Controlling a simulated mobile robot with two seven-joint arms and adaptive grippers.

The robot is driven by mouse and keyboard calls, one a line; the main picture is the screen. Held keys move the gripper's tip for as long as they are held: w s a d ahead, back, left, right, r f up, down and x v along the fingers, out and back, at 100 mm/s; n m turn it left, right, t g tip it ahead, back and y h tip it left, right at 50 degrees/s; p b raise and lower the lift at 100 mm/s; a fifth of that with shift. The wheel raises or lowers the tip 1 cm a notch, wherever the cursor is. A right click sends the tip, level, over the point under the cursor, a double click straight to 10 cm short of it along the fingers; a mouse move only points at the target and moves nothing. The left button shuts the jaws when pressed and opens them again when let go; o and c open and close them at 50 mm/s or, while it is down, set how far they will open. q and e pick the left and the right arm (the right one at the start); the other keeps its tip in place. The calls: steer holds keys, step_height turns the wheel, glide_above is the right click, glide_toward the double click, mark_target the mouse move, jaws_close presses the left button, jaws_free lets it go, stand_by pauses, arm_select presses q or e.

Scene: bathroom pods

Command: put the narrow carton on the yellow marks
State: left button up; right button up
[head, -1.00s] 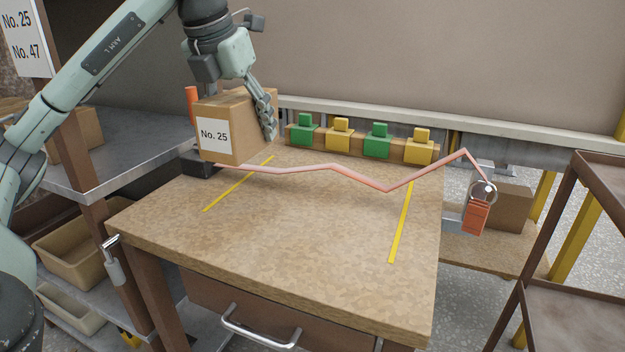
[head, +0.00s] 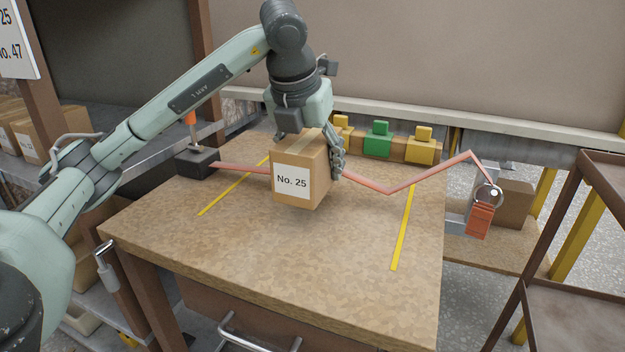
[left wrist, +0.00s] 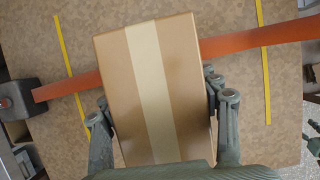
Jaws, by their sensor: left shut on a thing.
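The narrow carton (head: 312,180) is brown, with tape on top and a "No. 25" label. My left gripper (left wrist: 162,112) is shut on it, with fingers on both sides. In the head view the gripper (head: 308,150) comes from above, and its far-side finger is hidden. The carton is upright and seems a little above the table, between two yellow marks: the left strip (head: 228,192) and the right strip (head: 403,228). In the left wrist view the strips (left wrist: 70,70) and (left wrist: 264,60) lie apart from the carton on either side.
An orange band (head: 400,186) crosses the table behind the carton, from a dark block (head: 197,162) to an orange tag (head: 480,221) at right. Green and yellow blocks (head: 377,140) stand along the back edge. The table front (head: 300,258) is clear. A brown rack (head: 575,270) stands at right.

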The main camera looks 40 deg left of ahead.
arm_select(q)
step_height(320, 180, down, 3)
steer(key=shift+f, duration=0.45)
arm_select(e)
steer(key=shift+a+r, duration=0.1)
steer(key=shift+r, duration=0.4)
arm_select(q)
steer(key=shift+f, duration=0.1)
arm_select(e)
steer(key=shift+f, duration=0.1)
arm_select(q)
steer(key=o, duration=1.3)
steer(key=shift+o, duration=1.3)
arm_select(e)
steer(key=shift+r, duration=0.2)
